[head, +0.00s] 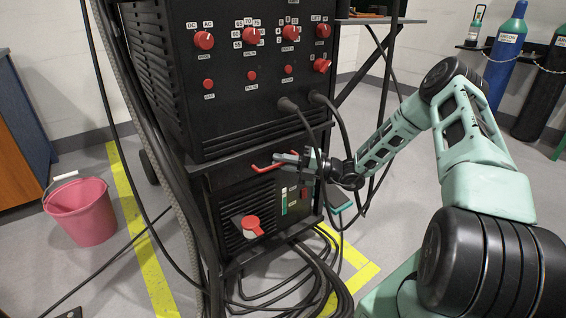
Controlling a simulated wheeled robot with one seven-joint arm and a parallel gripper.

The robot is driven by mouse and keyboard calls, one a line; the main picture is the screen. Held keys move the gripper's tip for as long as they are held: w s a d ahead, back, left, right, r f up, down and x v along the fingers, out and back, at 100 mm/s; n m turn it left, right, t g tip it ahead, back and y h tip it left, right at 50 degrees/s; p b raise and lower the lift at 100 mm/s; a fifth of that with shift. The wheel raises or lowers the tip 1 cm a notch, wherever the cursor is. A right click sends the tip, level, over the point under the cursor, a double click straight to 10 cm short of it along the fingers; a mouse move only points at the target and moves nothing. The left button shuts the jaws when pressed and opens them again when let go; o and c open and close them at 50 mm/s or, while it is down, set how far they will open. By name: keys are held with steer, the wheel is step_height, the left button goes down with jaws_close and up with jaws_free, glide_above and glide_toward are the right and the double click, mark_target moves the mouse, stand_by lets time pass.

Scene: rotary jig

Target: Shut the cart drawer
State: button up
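The cart (207,168) stands in the middle of the head view, with a large black welding unit on top. Contact with the handle and the finger gap are too small to make out.
Black cables (330,120) hang from the welding unit close to my gripper, and more lie coiled on the floor below. A pink bucket (80,212) stands at left. Gas cylinders (505,60) stand at the back right. Yellow floor lines (140,235) flank the cart.

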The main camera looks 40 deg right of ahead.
steer(key=p+v, duration=0.5)
steer(key=v, duration=1.2)
steer(key=shift+d, duration=0.2)
steer(key=shift+s+r, duration=0.1)
steer(key=s+a+r+n+g+h, duration=0.1)
steer(key=s+a+r+n+g, duration=0.1)
steer(key=a+r+n+g, duration=0.5)
steer(key=s+a+n+g+h, duration=0.1)
steer(key=a+n+g, duration=0.4)
steer(key=a+n, duration=0.55)
steer(key=s+a+r+n+g+h, duration=0.1)
steer(key=s+a+r+n+g, duration=0.1)
steer(key=a+r+n+g, duration=0.65)
steer(key=s+a+r+n+t+h, duration=0.1)
steer(key=s+a+n+t+h, duration=0.35)
steer(key=s+a+n, duration=0.55)
steer(key=s+a+r+n+t+h, duration=0.3)
steer(key=s+n+h, duration=0.4)
steer(key=n, duration=0.7)
step_height(320, 180, up, 36)
steer(key=s+p, duration=0.1)
steer(key=p, duration=3.6)
steer(key=shift+s+a+f+n+y, duration=0.15)
steer(key=shift+a+n+y, duration=0.2)
steer(key=shift+a, duration=0.1)
